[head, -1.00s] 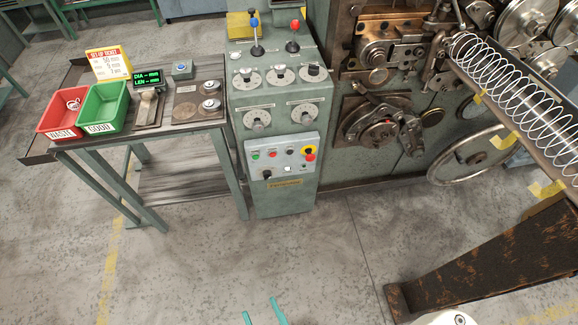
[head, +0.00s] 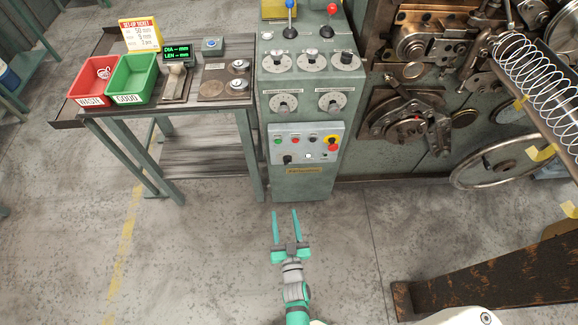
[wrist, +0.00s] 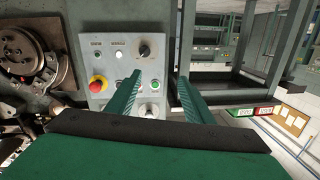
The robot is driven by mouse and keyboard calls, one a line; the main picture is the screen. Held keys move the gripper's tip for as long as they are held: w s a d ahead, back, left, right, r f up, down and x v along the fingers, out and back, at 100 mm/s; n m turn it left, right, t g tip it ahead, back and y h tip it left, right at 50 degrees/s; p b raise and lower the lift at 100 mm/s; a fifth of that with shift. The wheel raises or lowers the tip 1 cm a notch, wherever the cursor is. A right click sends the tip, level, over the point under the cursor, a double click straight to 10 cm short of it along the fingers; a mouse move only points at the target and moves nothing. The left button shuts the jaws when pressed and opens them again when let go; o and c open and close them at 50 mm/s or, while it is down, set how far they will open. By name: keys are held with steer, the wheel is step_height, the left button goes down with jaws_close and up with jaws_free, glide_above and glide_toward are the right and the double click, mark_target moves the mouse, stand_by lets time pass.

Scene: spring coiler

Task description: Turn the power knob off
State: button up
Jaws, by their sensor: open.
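The power knob, which I take to be the black knob (head: 287,159), is at the lower left of the light grey control panel (head: 318,161) on the green cabinet. In the wrist view, where the panel appears upside down, the black knob (wrist: 144,49) is at the panel's upper right. The direction it points is too small to tell. My gripper (head: 286,213) is open and empty, with its two teal fingers pointing at the panel from in front. In the wrist view its fingertips (wrist: 160,76) are apart and overlap the panel's edge; the knob shows beyond them, untouched.
A red-and-yellow emergency stop (head: 332,143) and small buttons share the panel. Larger dials (head: 308,61) sit above. A side table (head: 190,112) with red and green bins stands left. A rusty beam (head: 490,280) lies right. The floor in front is clear.

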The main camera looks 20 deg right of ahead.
steer(key=m, duration=0.1)
glide_toward(288, 161)
steer(key=w+d+f, duration=0.1)
steer(key=w, duration=0.7)
steer(key=shift+d+f+h, duration=0.2)
steer(key=shift+f+h, duration=0.15)
steer(key=shift+h, duration=0.05)
steer(key=c, duration=1)
